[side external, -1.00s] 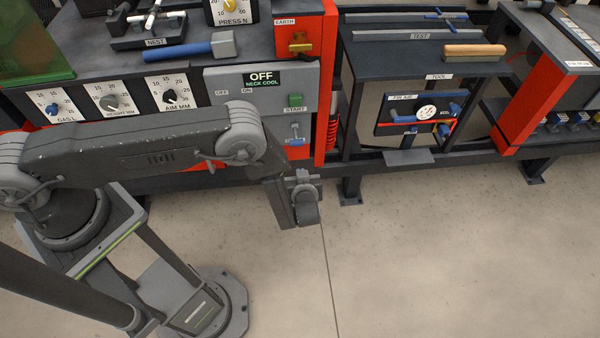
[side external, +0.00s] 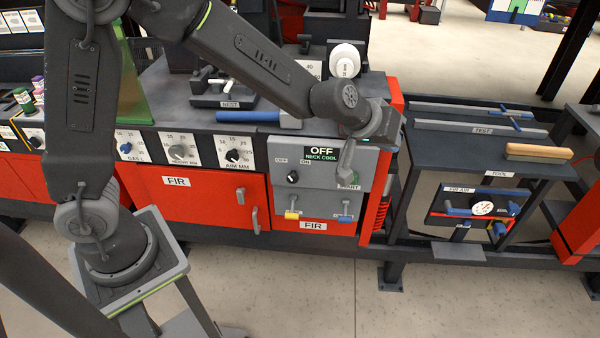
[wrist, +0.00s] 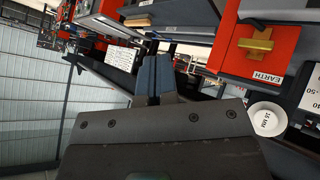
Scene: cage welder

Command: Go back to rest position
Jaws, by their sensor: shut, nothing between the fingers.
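My gripper (side external: 347,165) hangs in front of the grey NECK COOL panel (side external: 325,155), pointing down, and partly covers the START label. Its fingers look closed and empty. In the wrist view the gripper (wrist: 155,60) shows as two blue-grey fingers held together, with nothing between them. My arm is raised and bent, reaching right across the front of the red welder cabinet. Whether the gripper touches the panel cannot be told from these views.
The red FIR door (side external: 200,200) with a handle is below the dials. A blue-handled hammer (side external: 260,118) and the NEST fixture (side external: 225,92) lie on top. Floor in front is clear.

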